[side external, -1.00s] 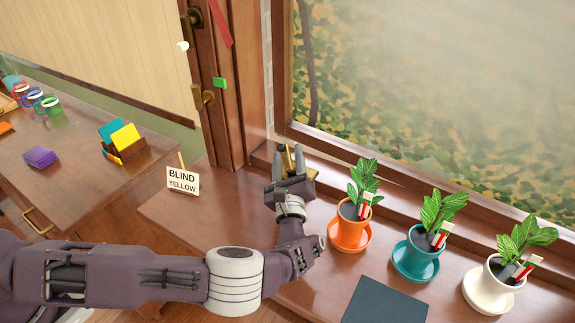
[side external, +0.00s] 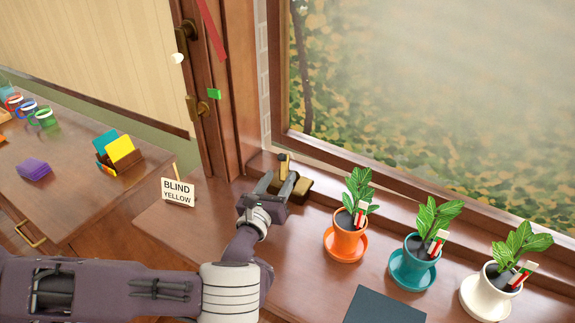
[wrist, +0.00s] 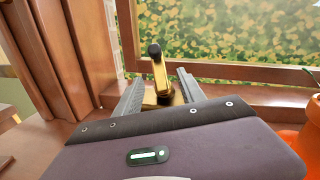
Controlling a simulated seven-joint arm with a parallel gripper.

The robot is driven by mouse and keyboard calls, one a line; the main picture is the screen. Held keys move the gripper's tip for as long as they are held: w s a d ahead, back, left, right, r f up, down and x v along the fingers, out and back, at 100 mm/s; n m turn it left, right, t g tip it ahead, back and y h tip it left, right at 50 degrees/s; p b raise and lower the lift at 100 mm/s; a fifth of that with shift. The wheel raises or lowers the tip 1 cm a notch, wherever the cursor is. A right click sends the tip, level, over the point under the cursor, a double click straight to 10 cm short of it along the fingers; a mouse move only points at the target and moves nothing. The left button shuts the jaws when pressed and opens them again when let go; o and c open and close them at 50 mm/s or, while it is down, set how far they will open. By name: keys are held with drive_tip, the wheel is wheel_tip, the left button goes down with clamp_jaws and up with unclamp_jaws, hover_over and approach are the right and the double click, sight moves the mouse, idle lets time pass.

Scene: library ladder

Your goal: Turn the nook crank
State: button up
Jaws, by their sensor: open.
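The nook crank (side external: 283,167) is a small brass arm with a dark knob, on a brass base (side external: 303,187) on the wooden sill by the window corner. In the wrist view the crank (wrist: 160,72) stands up just beyond my fingertips, between their lines, with its dark knob on top. My gripper (side external: 279,184) is open, low over the sill on the near side of the crank. It also shows in the wrist view (wrist: 160,92), with a finger on either side and nothing held. Whether a finger touches the crank I cannot tell; the fingers partly hide its base.
A "BLIND YELLOW" card (side external: 178,191) stands left of my gripper. Orange (side external: 347,240), teal (side external: 413,262) and white (side external: 487,291) plant pots line the sill to the right. A dark flat book (side external: 385,308) lies in front. The wooden frame post (side external: 225,100) rises behind left.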

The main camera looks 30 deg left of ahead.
sight(288, 166)
drive_tip(key=w, duration=0.4)
drive_tip(key=w+a, duration=0.1)
drive_tip(key=w, duration=0.2)
drive_tip(key=shift+f, duration=0.25)
drive_tip(key=shift+s, duration=0.1)
clamp_jaws()
